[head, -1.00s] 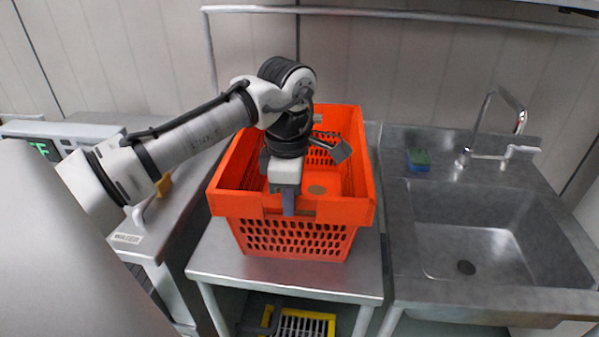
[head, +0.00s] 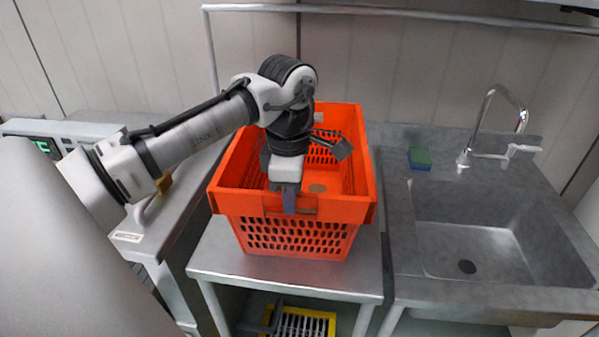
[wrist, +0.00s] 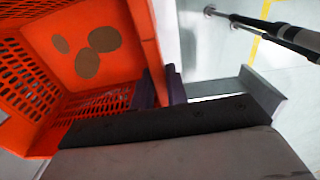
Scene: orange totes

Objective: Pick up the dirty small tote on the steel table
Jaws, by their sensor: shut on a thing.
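The small orange tote (head: 300,237) stands on the steel table (head: 225,265) in the head view. Its walls are slotted, and brown dirt spots (wrist: 88,66) show on its inner floor in the wrist view. My gripper (head: 289,200) is at the middle of the tote's near rim, pointing down. In the wrist view its two fingers (wrist: 160,88) are on either side of the tote's wall, shut on it. Part of the tote's inside is hidden behind my arm.
A steel sink (head: 470,235) with a tap (head: 490,130) and a green and blue sponge (head: 420,159) is to the right. A counter (head: 185,205) is to the left. A yellow crate (head: 300,323) is under the table. A rail (head: 400,13) runs along the wall.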

